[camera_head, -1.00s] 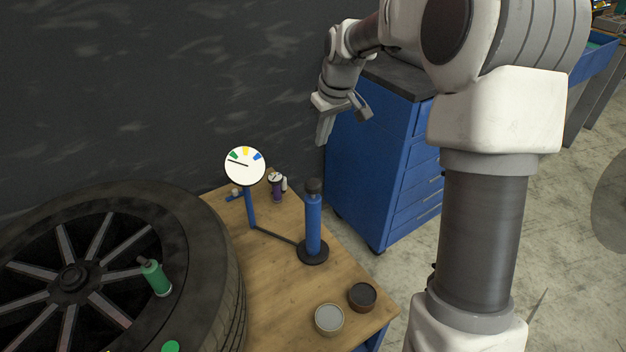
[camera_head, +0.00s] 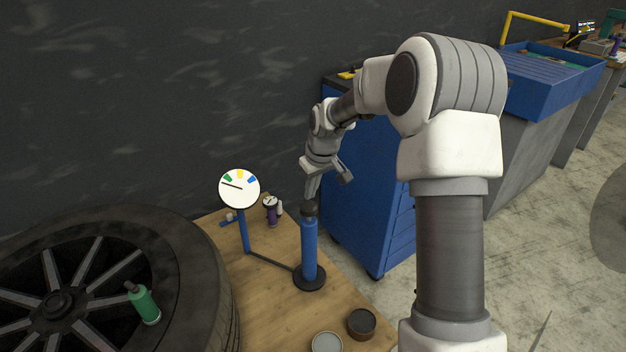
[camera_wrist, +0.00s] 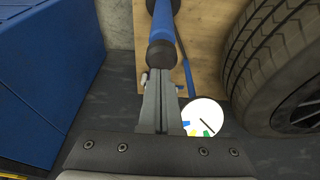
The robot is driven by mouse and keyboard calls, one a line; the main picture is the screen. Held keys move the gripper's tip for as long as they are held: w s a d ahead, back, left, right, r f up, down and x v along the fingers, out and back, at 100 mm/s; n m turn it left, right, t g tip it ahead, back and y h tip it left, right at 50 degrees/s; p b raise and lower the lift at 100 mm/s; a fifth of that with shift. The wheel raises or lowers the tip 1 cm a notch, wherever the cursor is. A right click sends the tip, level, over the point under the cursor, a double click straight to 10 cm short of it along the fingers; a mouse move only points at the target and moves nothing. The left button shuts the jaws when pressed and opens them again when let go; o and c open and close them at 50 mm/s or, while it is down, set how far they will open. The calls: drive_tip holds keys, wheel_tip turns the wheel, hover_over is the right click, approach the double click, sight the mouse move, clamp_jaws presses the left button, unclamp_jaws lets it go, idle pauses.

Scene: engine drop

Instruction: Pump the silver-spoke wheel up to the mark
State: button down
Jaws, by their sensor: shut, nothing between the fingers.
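The wheel with silver spokes (camera_head: 98,262) and a dark tyre (camera_head: 190,262) lies at the lower left; the tyre also shows in the wrist view (camera_wrist: 280,65). The blue pump (camera_head: 309,250) stands upright on the bench with its black knob (camera_head: 309,210) on top. The white gauge dial (camera_head: 239,188) has green, yellow and blue marks; its needle points left, short of the green mark. My gripper (camera_head: 311,198) is shut and empty, pointing down just over the knob. In the wrist view the fingertips (camera_wrist: 162,74) lie at the knob (camera_wrist: 162,52); I cannot tell if they touch.
A green canister (camera_head: 144,303) rests on the wheel. Two round tins, one grey (camera_head: 326,343) and one dark (camera_head: 361,323), sit at the bench front. A blue cabinet (camera_head: 365,215) stands close to the right.

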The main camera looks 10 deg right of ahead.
sight(311, 207)
drive_tip(key=shift+f, duration=0.95)
wheel_tip(311, 207, down, 4)
drive_tip(key=shift+r+b, duration=0.1)
drive_tip(key=shift+b, duration=0.85)
drive_tip(key=shift+s, duration=0.1)
drive_tip(key=shift+r, duration=0.1)
wheel_tip(311, 207, up, 5)
drive_tip(key=p, duration=0.3)
drive_tip(key=shift+p, duration=0.3)
drive_tip(key=p+v, duration=0.1)
drive_tip(key=v, duration=0.8)
drive_tip(key=shift+d+r, duration=0.1)
